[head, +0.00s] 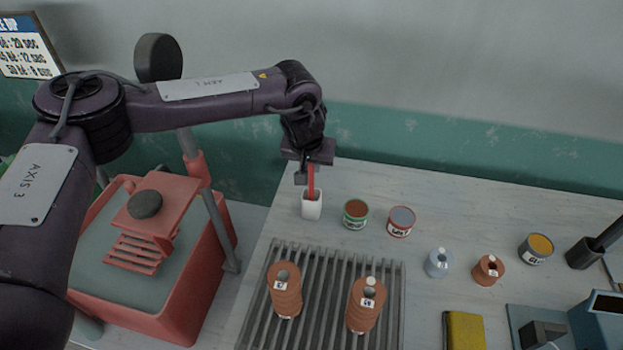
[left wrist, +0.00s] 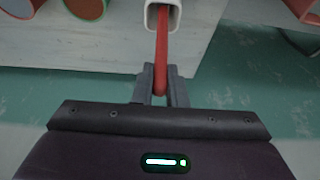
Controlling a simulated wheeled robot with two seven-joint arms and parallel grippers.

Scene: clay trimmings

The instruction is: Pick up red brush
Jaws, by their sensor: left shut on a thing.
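The red brush (head: 311,182) stands upright in a white cup (head: 312,206) near the back left of the table. Its lower end is hidden inside the cup. My left gripper (head: 313,174) is above the cup and shut on the brush's red handle. In the left wrist view, the red brush (left wrist: 161,50) runs from the white cup (left wrist: 163,15) to between the fingers of the left gripper (left wrist: 161,85). My right gripper is not in view.
Open cans with green (head: 355,214) and red (head: 401,221) labels stand right of the cup. A grey ribbed rack (head: 254,322) in front holds two brown ribbed pieces. A yellow block (head: 464,330) lies front right. A red machine (head: 190,310) stands at left.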

